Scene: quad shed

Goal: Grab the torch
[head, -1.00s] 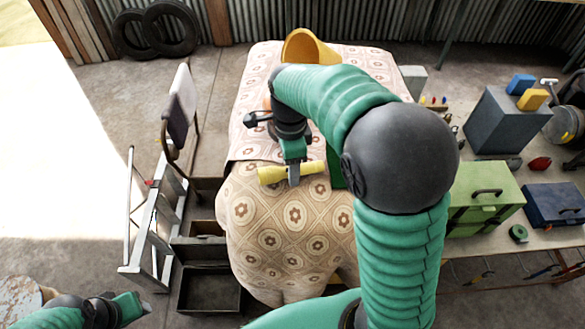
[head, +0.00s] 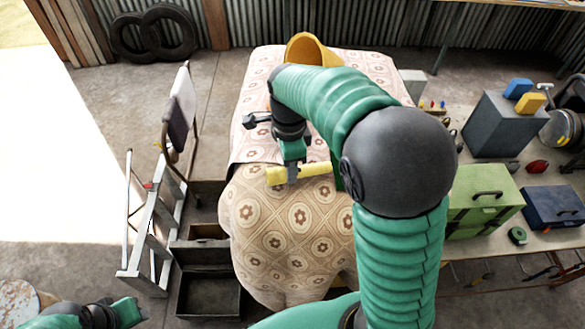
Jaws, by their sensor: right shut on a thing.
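The torch (head: 316,169) is a yellow cylinder with a wider end at the left. It lies level across my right gripper (head: 291,172), which is shut on its middle. Torch and gripper are over the patterned cloth (head: 285,225), near the fold in it; I cannot tell how far above it they are. My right arm comes from the bottom and hides part of the cloth. My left gripper (head: 140,311) is at the bottom left, far from the torch; its fingers are too small to read.
A yellow cone-like thing (head: 312,48) rests on the cloth at the back. To the right, a bench holds a green toolbox (head: 480,205), a blue case (head: 552,205) and a grey box (head: 500,125). A stepladder (head: 150,235), a chair (head: 182,110) and open drawers (head: 208,296) stand at the left.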

